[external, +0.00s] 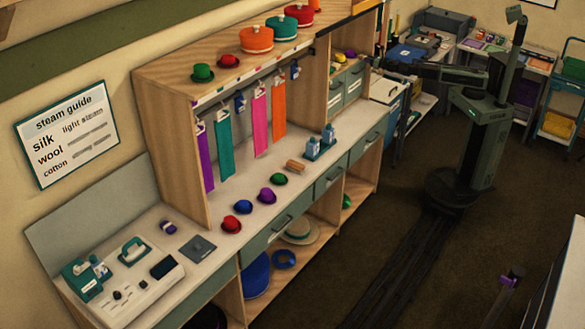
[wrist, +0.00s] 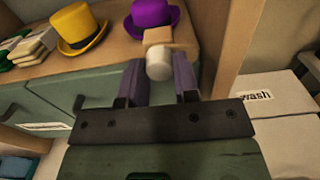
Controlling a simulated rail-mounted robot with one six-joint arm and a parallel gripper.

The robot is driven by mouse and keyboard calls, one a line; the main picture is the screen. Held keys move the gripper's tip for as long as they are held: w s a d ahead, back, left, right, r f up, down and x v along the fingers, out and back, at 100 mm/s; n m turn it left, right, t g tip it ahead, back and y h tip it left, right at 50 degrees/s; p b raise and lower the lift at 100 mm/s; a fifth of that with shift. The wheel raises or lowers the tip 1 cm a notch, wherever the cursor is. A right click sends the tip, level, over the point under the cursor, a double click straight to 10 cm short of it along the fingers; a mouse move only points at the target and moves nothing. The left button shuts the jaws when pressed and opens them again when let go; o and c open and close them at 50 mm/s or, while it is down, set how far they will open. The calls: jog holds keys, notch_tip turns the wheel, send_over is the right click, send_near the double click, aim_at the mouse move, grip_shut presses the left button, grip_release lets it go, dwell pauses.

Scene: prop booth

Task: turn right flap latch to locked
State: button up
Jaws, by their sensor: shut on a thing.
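In the wrist view, a small latch with a pale wooden piece and a whitish round knob (wrist: 159,67) sits between my fingertips, in front of the purple hat. My gripper (wrist: 160,82) is shut on this knob, one dark finger on each side. I cannot tell from this view whether the latch stands at locked. In the external view my arm reaches left from its column to the right end of the wooden shelf unit, and my gripper (external: 376,64) is small there. The latch cannot be made out in that view.
A yellow hat (wrist: 78,27) and a purple hat (wrist: 152,17) stand on the shelf above green drawers (wrist: 65,95). An upright wooden panel (wrist: 238,45) rises close to the right of my fingers. Beyond it is a white surface labelled "wash" (wrist: 285,100).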

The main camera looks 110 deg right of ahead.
jog(key=shift+m, duration=7.9)
jog(key=o, duration=0.9)
jog(key=shift+a, duration=0.15)
